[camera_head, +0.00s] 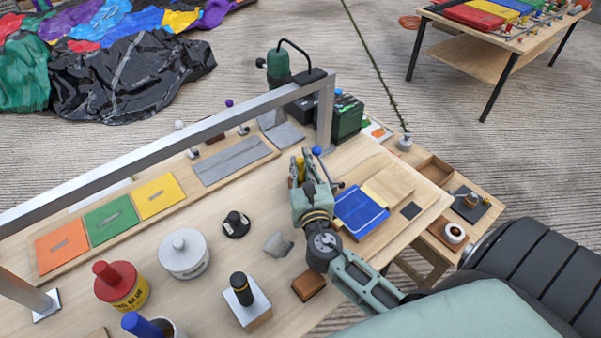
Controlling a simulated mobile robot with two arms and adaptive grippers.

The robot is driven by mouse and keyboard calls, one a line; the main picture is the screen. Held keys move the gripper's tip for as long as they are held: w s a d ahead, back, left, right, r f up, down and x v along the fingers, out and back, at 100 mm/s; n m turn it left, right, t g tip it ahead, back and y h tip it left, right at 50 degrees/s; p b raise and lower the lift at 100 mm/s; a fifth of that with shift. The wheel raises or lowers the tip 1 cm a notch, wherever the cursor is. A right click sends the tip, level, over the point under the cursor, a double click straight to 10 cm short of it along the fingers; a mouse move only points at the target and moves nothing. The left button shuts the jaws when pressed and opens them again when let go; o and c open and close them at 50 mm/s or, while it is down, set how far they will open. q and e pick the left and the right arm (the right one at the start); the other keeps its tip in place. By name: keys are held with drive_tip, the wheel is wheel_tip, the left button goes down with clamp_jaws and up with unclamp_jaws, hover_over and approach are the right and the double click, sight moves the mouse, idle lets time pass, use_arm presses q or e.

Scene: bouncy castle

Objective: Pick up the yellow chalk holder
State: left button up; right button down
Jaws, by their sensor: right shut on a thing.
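The yellow chalk holder (300,169) shows as a small yellow piece between the fingers of my right gripper (303,167), near the middle of the workbench. The gripper is shut on it, and the fingers hide most of it. I cannot tell whether the holder touches the bench top or is held above it. My right arm reaches in from the lower right. My left gripper is not in view.
A blue pad (359,212) lies right of the gripper. A grey metal frame (170,146) spans the bench behind. A white round pot (184,254), a red-lidded glue tin (121,287) and a black-topped block (246,300) stand at front left. A brown block (309,285) lies near the front edge.

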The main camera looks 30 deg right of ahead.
wheel_tip(320, 180, up, 10)
drive_tip(key=p, duration=0.4)
idle(0.5)
